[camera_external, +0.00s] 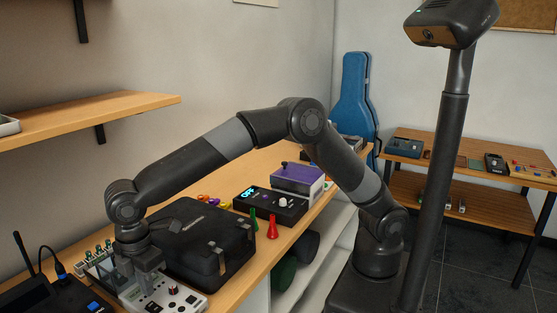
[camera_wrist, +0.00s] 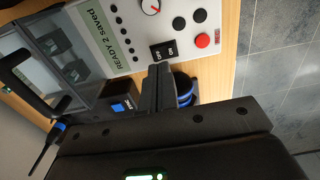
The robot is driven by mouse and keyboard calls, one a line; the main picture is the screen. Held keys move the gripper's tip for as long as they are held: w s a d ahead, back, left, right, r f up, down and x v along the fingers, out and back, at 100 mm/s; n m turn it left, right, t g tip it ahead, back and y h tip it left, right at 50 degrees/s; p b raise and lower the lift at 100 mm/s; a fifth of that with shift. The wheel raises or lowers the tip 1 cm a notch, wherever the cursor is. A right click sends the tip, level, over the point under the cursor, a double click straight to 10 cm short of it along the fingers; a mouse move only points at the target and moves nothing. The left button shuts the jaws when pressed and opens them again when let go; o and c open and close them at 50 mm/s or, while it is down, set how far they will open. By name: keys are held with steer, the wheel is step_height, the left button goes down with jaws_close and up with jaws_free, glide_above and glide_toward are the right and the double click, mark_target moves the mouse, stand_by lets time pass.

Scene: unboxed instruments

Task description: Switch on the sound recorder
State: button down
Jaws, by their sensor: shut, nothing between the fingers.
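The white panelled device that looks like the sound recorder (camera_external: 182,301) lies at the front left of the wooden bench. In the wrist view its panel (camera_wrist: 106,30) has a green display reading "READY 2 saved", a knob, a red button (camera_wrist: 202,40) and black buttons. A black ON/OFF switch (camera_wrist: 163,51) sits near the panel's edge. My gripper (camera_wrist: 160,72) is shut and empty, its tips right by the switch; I cannot tell whether they touch it. In the outside view my gripper (camera_external: 148,279) is low over the device.
A black case (camera_external: 205,245) lies close behind the device. A black box with antennas (camera_external: 62,297) stands to its left. A black unit with a lit display (camera_external: 270,204), a purple-topped box (camera_external: 297,178) and small coloured pieces are farther along the bench.

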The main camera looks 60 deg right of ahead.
mark_target(152, 306)
step_height(152, 306, up, 10)
steer(key=shift+r, duration=0.2)
steer(key=shift+s, duration=0.1)
stand_by(0.4)
steer(key=w+d+r+m+t, duration=0.1)
steer(key=d+r+m, duration=0.2)
steer(key=d, duration=0.7)
steer(key=w+d+r+m+t, duration=0.1)
steer(key=d+r+m, duration=0.15)
steer(key=d, duration=0.75)
steer(key=d+r+m+t, duration=0.1)
steer(key=d+r+m, duration=0.2)
steer(key=d, duration=0.8)
steer(key=s+d+f+m+t, duration=0.1)
steer(key=s+d+f+m, duration=0.1)
steer(key=s+d, duration=0.3)
steer(key=s+d+f+m, duration=0.3)
steer(key=s+d+m, duration=0.1)
steer(key=d, duration=0.6)
steer(key=s+d+f+m+t, duration=0.1)
steer(key=s+d+f+m, duration=0.1)
steer(key=s+d, duration=0.4)
steer(key=d+m, duration=0.1)
steer(key=d, duration=0.1)
steer(key=shift+s+d+f+t, duration=0.3)
steer(key=shift+f, duration=0.1)
